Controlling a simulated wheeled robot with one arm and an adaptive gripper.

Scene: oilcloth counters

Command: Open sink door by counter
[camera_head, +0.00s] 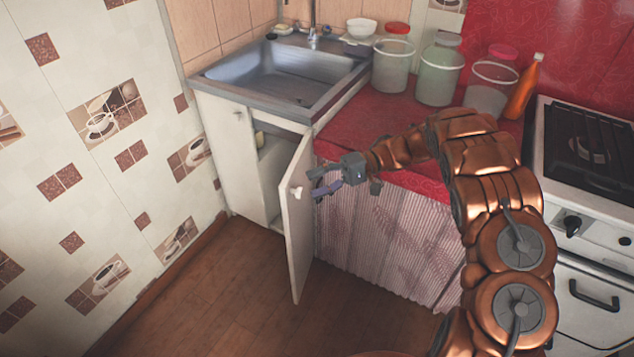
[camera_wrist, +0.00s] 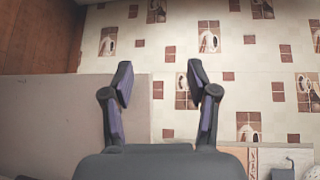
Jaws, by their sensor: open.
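The sink cabinet's right door (camera_head: 297,220), white with a pale knob (camera_head: 297,191), stands swung well out from the cabinet, hinged on the counter side. The dark inside of the cabinet shows behind it. My gripper (camera_head: 318,182) is open and empty, with its fingers at the door's upper part, close to the knob side. I cannot tell whether they touch the door. In the wrist view my open gripper (camera_wrist: 159,76) shows two spread fingers. A pale flat panel (camera_wrist: 50,125), likely the door, lies behind the left finger.
The cabinet's left door (camera_head: 230,150) is shut below the metal sink (camera_head: 290,75). The red counter (camera_head: 365,125) holds several jars and an orange bottle (camera_head: 524,88). A pleated curtain (camera_head: 385,235) hangs below it. A white stove (camera_head: 590,200) stands right. Wooden floor (camera_head: 220,290) is clear in front.

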